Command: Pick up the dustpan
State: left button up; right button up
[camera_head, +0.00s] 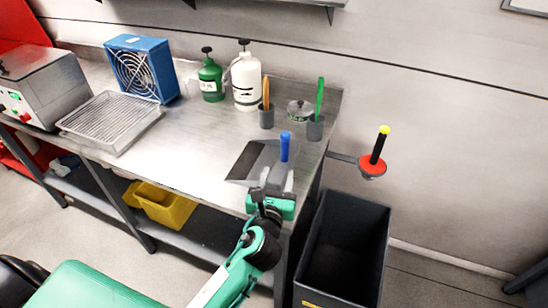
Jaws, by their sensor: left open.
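The dustpan (248,160) lies near the front right part of the steel bench, with a dark grey pan. A blue upright handle (285,146) stands at its right; whether it belongs to the dustpan is hard to tell. My left gripper (277,177) is open at the bench's front edge, just below and in front of the blue handle. Its fingers point toward the handle and cover part of that area, so contact cannot be told. My right gripper is not in view.
Cups with brushes (266,119) (315,130) and a small tin (299,111) stand behind. Green (210,82) and white (246,82) pump bottles are further back. A black bin (343,245) stands right of the bench (195,140). The bench middle is clear.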

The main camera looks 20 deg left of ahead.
aim_at(284, 150)
pick_arm(q)
jog(key=w, duration=0.3)
jog(key=shift+w+a+r, duration=0.1)
jog(key=shift+a+r, duration=0.15)
jog(key=w, duration=0.2)
jog(key=shift+w+a+f+p, duration=0.2)
jog(key=shift+w+p, duration=0.15)
jog(key=shift+w, duration=0.05)
jog(key=shift+w+a, duration=0.1)
jog(key=shift+w, duration=0.7)
jog(key=w, duration=0.1)
jog(key=w+p, duration=0.1)
jog(key=w, duration=0.1)
jog(key=shift+w+a+f, duration=0.1)
jog(key=shift+w+a, duration=0.2)
jog(key=shift+a, duration=0.05)
jog(key=shift+w, duration=0.3)
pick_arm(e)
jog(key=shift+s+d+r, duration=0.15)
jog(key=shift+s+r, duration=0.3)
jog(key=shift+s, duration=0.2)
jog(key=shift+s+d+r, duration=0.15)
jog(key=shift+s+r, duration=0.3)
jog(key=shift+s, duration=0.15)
pick_arm(q)
grip_shut()
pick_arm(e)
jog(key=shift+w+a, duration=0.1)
